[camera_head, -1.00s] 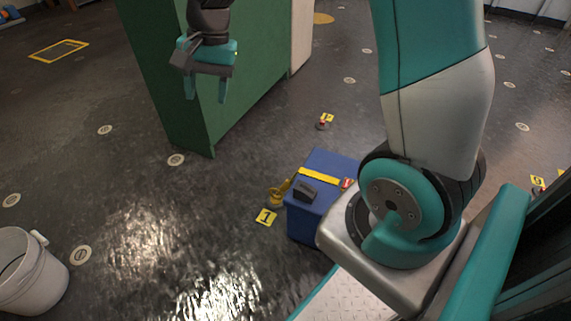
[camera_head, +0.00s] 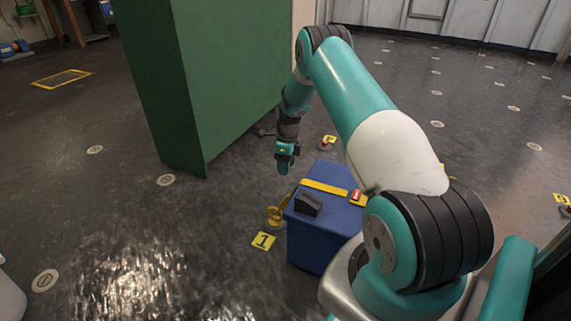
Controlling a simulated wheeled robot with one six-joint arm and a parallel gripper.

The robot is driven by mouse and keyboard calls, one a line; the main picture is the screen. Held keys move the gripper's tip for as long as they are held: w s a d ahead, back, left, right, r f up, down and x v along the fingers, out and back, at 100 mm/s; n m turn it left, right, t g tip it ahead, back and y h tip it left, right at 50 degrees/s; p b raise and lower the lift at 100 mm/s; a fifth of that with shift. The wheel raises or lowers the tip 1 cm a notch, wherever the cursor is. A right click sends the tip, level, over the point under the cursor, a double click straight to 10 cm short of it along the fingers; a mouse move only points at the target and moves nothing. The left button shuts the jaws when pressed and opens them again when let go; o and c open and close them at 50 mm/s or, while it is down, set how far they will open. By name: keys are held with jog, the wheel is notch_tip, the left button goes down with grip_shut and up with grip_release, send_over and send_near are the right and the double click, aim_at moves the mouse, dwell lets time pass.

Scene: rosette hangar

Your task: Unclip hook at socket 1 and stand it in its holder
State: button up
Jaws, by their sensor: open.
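A yellow hook (camera_head: 277,213) stands at the left side of a blue box, just behind a yellow floor tag marked 1 (camera_head: 263,241). The socket under it is too small to make out. The blue box (camera_head: 312,245) has a yellow strap and a small black block (camera_head: 308,204) on top; I cannot tell whether this block is the holder. My gripper (camera_head: 285,170) is open and empty, pointing down above and behind the hook, apart from it. Its finger gap is hard to see at this angle.
A red item (camera_head: 356,196) lies on the box top. Another yellow tag (camera_head: 329,140) with a small red part is on the floor behind the box. A tall green panel (camera_head: 215,75) stands left of my arm. The floor at the front left is clear.

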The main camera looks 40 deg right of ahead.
aim_at(284, 201)
jog(key=f+b, duration=0.2)
jog(key=f, duration=0.3)
jog(key=a+f+b, duration=0.1)
jog(key=f+b, duration=0.1)
jog(key=f, duration=0.3)
jog(key=s+a+f+b, duration=0.1)
jog(key=f+b, duration=0.2)
jog(key=f, duration=0.2)
